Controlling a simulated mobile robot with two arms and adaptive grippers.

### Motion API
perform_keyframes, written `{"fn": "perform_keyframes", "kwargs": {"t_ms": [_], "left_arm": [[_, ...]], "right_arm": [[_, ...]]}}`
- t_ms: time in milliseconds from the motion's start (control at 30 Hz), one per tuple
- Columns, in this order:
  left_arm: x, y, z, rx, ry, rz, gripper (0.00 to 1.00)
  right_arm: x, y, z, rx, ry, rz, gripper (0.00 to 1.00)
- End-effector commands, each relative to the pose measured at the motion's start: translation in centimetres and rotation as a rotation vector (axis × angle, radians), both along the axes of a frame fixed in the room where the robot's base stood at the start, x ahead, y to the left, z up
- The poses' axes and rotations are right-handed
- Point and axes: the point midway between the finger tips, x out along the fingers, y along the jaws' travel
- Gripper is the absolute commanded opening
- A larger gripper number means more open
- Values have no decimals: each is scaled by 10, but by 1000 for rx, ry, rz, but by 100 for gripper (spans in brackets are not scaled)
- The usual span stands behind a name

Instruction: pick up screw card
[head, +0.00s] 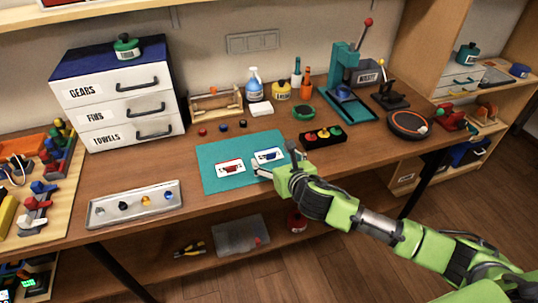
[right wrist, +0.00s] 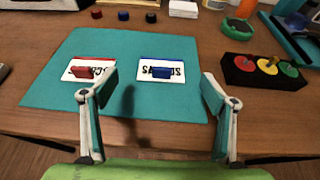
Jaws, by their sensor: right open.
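Two white cards lie flat on the teal mat (head: 215,183). One is a red-edged card (head: 230,169) with a red block on it; it also shows in the right wrist view (right wrist: 93,63). The other is a blue-edged card (head: 268,157) with a blue block on it, also in the right wrist view (right wrist: 175,64). Their lettering is too small to read surely, so I cannot tell which is the screw card. My right gripper (right wrist: 155,92) is open and empty, its fingers spread above the mat's front edge, nearer to me than the cards. My left gripper is not in view.
A metal tray (head: 135,205) with small knobs lies at the front left. A black block with coloured buttons (head: 323,138) sits right of the mat. Small coloured caps (head: 223,127) lie behind it. A drawer cabinet (head: 125,98) stands at the back left, a teal press (head: 345,75) at the back right.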

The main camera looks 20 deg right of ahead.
Motion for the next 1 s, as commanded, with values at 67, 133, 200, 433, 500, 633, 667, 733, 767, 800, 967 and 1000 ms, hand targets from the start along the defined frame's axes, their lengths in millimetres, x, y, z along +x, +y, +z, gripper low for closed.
{"fn": "perform_keyframes", "kwargs": {"t_ms": [67,133,200,433,500,633,667,733,767,800,967,1000], "left_arm": [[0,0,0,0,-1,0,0],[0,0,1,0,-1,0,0],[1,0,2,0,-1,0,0],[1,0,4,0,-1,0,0],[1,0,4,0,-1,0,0],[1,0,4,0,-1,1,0],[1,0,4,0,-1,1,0],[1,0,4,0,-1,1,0],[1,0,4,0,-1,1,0],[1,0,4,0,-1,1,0],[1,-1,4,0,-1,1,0],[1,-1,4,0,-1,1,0]], "right_arm": [[3,0,-1,0,0,1,78],[6,0,-3,1,0,0,78],[11,0,-6,1,1,-2,78],[36,-1,-22,3,0,-1,78],[43,-1,-25,2,1,-1,78],[49,-1,-28,1,1,0,78],[49,-1,-28,1,0,0,78],[50,-1,-28,1,0,1,78],[50,-1,-28,1,0,1,78],[50,-1,-28,1,0,1,78],[49,-1,-28,1,1,1,55],[49,-1,-28,1,1,0,45]]}}
